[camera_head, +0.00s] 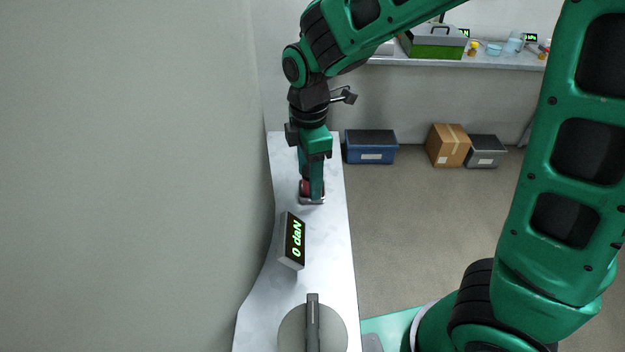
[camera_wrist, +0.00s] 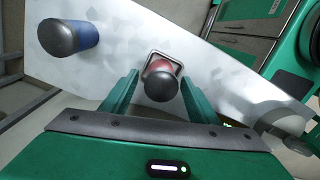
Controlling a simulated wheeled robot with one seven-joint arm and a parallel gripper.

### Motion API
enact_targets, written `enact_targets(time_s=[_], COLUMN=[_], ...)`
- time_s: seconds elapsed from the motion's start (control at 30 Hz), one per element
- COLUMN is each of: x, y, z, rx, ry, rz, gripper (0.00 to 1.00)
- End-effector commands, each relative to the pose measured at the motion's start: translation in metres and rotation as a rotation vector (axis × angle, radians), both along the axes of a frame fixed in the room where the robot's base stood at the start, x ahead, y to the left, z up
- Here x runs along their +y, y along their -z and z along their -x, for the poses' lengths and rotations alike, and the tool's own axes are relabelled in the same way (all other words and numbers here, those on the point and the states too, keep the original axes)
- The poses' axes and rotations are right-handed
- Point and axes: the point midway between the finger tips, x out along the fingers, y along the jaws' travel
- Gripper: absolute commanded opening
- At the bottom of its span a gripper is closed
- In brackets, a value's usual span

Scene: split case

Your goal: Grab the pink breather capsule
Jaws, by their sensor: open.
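The pink breather capsule (camera_wrist: 163,68) stands on the pale bench inside a small square metal-rimmed holder (camera_wrist: 148,62). It has a dark grey domed top that faces the wrist camera. In the head view a reddish strip of it (camera_head: 305,187) shows beside my gripper, which hides the rest. My gripper (camera_wrist: 160,80) is open and points down, its two green fingers to either side of the capsule in the wrist view. I cannot tell whether either finger touches it.
A blue capsule (camera_wrist: 84,36) with a dark domed top stands on the bench (camera_head: 325,255) nearby. A wall borders the bench on the left.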

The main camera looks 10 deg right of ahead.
Motion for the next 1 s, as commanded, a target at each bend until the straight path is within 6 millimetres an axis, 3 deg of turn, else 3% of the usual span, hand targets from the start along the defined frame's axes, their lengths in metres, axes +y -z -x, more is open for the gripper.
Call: enact_targets(time_s=[0.3,0.47,0.5,0.8,1.0], x=[0.0,0.0,0.0,0.0,0.0], y=[0.005,0.005,0.005,0.002,-0.025], z=[0.0,0.0,0.0,0.0,0.0], rx=[0.001,0.001,0.0,-0.001,-0.004], ry=[0.0,0.0,0.0,0.0,-0.001], rz=[0.0,0.0,0.0,-0.001,-0.003], gripper=[0.52,0.14,0.11,0.11,0.11])
